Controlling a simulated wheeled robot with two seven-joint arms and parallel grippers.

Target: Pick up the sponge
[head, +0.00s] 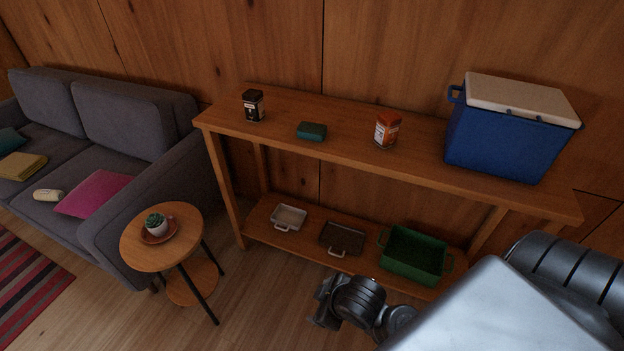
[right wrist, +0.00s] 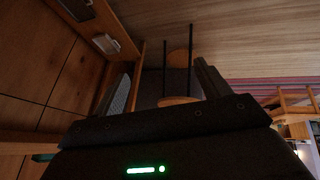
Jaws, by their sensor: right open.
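A dark green block that looks like the sponge (head: 312,131) lies flat on the top board of the wooden console table (head: 350,164), between a dark jar and an orange-labelled jar. My right gripper (head: 322,302) is in front of the table, low in the head view, well apart from the sponge. In the right wrist view its two fingers (right wrist: 163,84) stand wide apart with nothing between them. The sponge cannot be made out surely in that view. My left gripper is in neither view.
The dark jar (head: 253,105), orange-labelled jar (head: 387,129) and blue cooler (head: 503,138) share the top board. A white tray (head: 289,217), dark tray (head: 342,238) and green crate (head: 414,255) are on the lower shelf. A round side table (head: 185,247) and grey sofa (head: 120,112) stand left.

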